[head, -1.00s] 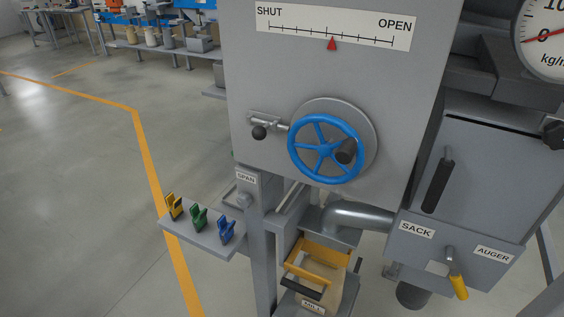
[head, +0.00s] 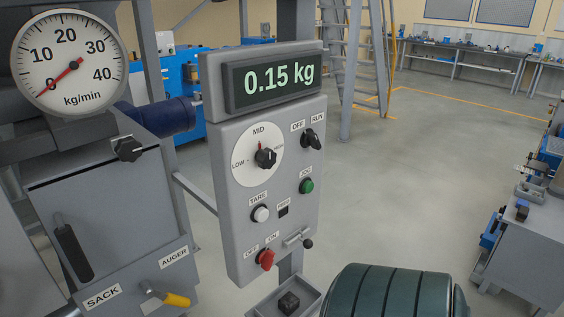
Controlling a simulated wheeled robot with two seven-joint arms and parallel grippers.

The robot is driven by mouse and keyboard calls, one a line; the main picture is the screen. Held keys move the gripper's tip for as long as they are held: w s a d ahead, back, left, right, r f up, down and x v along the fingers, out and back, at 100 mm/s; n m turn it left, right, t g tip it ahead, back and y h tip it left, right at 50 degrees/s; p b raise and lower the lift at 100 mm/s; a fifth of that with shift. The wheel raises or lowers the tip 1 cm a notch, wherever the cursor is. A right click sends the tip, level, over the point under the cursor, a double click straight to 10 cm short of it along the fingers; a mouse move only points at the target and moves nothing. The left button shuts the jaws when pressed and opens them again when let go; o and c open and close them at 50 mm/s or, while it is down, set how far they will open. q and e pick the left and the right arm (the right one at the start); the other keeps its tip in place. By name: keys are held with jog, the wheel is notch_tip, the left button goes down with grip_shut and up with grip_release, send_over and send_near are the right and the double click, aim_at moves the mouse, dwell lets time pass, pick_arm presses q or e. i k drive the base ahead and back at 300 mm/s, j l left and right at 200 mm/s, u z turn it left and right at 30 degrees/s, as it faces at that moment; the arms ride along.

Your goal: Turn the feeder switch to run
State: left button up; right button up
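The feeder switch (head: 312,139) is a black rotary knob at the upper right of the grey control panel (head: 232,245), with an OFF label at its left and a RUN label at its right. Its handle appears to lean toward the upper left, the OFF side, but it is small in the picture. Nothing touches it. Neither of my grippers is in the head view.
The panel also carries a LOW-MID-HIGH dial (head: 266,158) set near MID, a green JOG button (head: 306,186), a white TARE button (head: 261,214) and a red OFF-ON knob (head: 266,259). The display (head: 277,79) reads 0.15 kg. A yellow-handled lever (head: 176,299) is at left.

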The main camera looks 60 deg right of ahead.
aim_at(311, 139)
jog(key=z, duration=1.6)
jog(key=i+l, duration=0.6)
jog(key=i, duration=0.15)
